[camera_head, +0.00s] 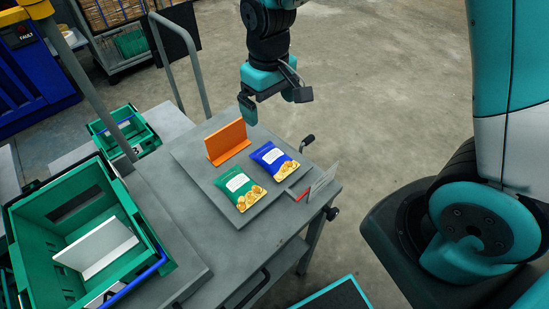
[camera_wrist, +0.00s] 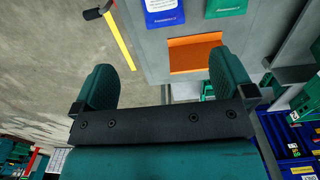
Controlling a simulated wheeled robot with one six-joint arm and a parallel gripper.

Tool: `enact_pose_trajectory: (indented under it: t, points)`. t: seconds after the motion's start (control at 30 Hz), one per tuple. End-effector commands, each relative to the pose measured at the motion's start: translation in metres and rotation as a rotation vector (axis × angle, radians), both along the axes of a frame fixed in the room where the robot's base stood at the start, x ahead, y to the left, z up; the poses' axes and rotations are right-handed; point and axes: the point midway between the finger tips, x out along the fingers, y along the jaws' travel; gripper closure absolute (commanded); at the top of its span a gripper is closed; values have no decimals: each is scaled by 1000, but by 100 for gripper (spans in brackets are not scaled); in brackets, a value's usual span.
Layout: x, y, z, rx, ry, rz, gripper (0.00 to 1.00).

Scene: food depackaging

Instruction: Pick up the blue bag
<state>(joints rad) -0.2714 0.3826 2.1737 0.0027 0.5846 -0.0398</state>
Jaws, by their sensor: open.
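The blue bag (camera_head: 274,160) lies flat on a grey board on the work table, at its right side in the head view. My gripper (camera_head: 272,108) hangs above and behind the board's far edge, apart from the bag. In the wrist view my gripper (camera_wrist: 162,88) has its two fingers wide apart with nothing between them.
An orange upright plate (camera_head: 227,142) stands on the board behind the bags. A small grey plate with a red edge (camera_head: 320,183) stands at the right. A large green crate (camera_head: 35,208) with a white divider is at the left. Open floor lies behind the table.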

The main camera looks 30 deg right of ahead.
Motion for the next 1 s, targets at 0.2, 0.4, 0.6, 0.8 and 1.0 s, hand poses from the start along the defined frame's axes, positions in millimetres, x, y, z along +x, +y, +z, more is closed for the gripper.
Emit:
enact_pose_trajectory:
  t: [0.2, 0.4, 0.6, 0.8, 1.0]
  points:
    - [-2, -2, -51, -1, 9, -2, 0]
    - [-2, -1, -88, 0, 5, -2, 0]
    - [-1, -1, -103, 2, 2, -3, 0]
    - [1, 3, -126, 0, 5, -3, 0]
    - [2, 3, -151, 1, 3, -3, 0]
